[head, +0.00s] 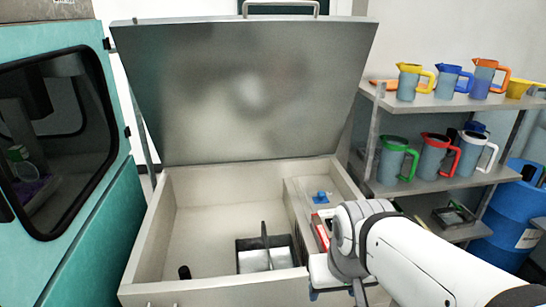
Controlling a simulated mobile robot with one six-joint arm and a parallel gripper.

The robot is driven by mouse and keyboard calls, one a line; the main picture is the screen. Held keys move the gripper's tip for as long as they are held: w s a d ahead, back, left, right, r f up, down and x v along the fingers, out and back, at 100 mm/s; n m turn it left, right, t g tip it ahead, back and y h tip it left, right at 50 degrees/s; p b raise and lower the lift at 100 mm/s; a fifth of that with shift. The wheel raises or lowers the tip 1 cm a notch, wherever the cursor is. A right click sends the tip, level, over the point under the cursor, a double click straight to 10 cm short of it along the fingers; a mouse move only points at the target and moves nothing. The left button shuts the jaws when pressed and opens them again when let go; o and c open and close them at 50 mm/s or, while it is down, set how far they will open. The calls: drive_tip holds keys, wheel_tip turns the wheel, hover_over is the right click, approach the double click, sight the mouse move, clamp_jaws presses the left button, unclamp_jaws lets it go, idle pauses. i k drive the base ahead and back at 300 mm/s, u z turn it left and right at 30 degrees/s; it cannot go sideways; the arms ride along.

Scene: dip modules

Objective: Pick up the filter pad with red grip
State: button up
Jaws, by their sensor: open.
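A flat piece with a red grip (321,231), which looks like the filter pad, sits in the right-hand section of the open box. My arm partly covers it, so its full outline is hidden. My gripper (335,293) is in front of the red grip, at the box's front right edge, pointing down. It is open, and I see nothing held in it. A blue grip (320,197) shows farther back in the same section.
The box (205,225) has its metal lid (245,90) raised. A dark divided holder (264,241) and a small black object (184,272) are in its main bay. A teal cabinet (100,220) stands left. Shelves (430,185) with coloured jugs and a blue barrel (510,215) stand right.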

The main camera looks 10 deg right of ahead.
sight(322, 240)
drive_tip(key=z, duration=0.2)
drive_tip(key=k, duration=1.05)
drive_tip(key=z, duration=0.45)
drive_tip(key=i, duration=1.45)
drive_tip(key=u, duration=0.2)
